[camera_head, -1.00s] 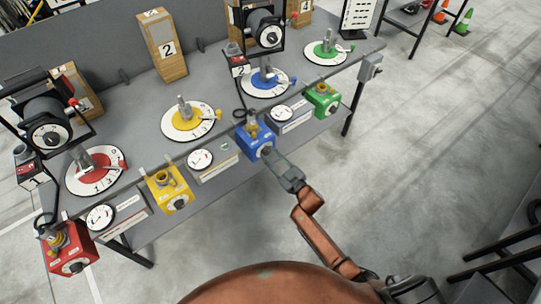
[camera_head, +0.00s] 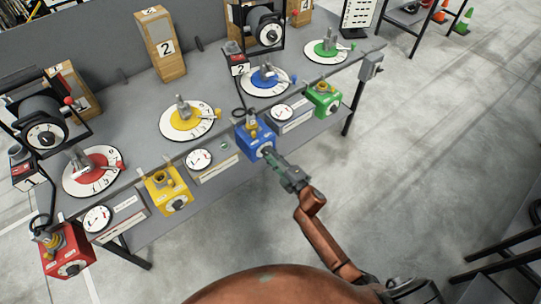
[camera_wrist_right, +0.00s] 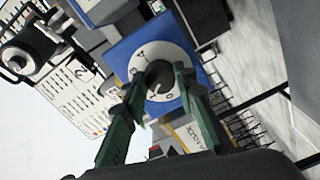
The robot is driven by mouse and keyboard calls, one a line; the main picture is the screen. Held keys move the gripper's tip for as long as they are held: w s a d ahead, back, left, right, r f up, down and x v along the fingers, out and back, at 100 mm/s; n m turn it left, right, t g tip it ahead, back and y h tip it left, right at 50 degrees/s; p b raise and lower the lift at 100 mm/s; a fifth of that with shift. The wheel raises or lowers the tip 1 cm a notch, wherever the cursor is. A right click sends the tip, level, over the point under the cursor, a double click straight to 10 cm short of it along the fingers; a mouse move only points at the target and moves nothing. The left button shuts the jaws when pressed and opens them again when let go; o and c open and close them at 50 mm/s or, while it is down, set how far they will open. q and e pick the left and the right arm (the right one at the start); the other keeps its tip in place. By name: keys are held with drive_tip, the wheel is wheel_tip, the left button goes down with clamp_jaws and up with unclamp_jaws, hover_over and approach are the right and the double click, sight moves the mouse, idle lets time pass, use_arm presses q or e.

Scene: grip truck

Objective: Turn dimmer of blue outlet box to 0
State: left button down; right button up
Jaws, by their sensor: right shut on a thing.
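The blue outlet box (camera_head: 254,138) is mounted at the front edge of the workbench, between the yellow and green boxes. In the right wrist view its blue face (camera_wrist_right: 190,32) carries a white dial plate (camera_wrist_right: 178,58) with numbers and a dark dimmer knob (camera_wrist_right: 160,82) at its middle. My right gripper (camera_head: 276,160) reaches the front of the blue box. In the right wrist view its green fingers (camera_wrist_right: 162,82) are closed around the knob and partly hide it. The exact dial setting cannot be read. My left gripper is not in view.
A yellow box (camera_head: 168,192), a red box (camera_head: 68,252) and a green box (camera_head: 323,98) line the same front edge. Round dials, gauges and lamp-like units stand on the grey bench (camera_head: 140,108).

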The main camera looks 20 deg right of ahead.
use_arm(q)
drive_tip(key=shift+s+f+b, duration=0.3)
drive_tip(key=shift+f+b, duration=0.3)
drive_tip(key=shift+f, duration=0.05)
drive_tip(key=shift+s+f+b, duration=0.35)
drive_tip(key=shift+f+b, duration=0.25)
drive_tip(key=shift+b, duration=0.05)
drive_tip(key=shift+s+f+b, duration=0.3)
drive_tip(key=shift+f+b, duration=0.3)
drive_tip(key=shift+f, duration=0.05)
use_arm(e)
drive_tip(key=shift+n, duration=4.6)
drive_tip(key=o, duration=1.2)
drive_tip(key=shift+r, duration=0.1)
drive_tip(key=shift+c, duration=0.2)
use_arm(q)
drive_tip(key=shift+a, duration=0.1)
use_arm(e)
drive_tip(key=shift+s+d, duration=0.1)
drive_tip(key=shift+s, duration=0.1)
drive_tip(key=v, duration=1.1)
drive_tip(key=shift+s, duration=0.3)
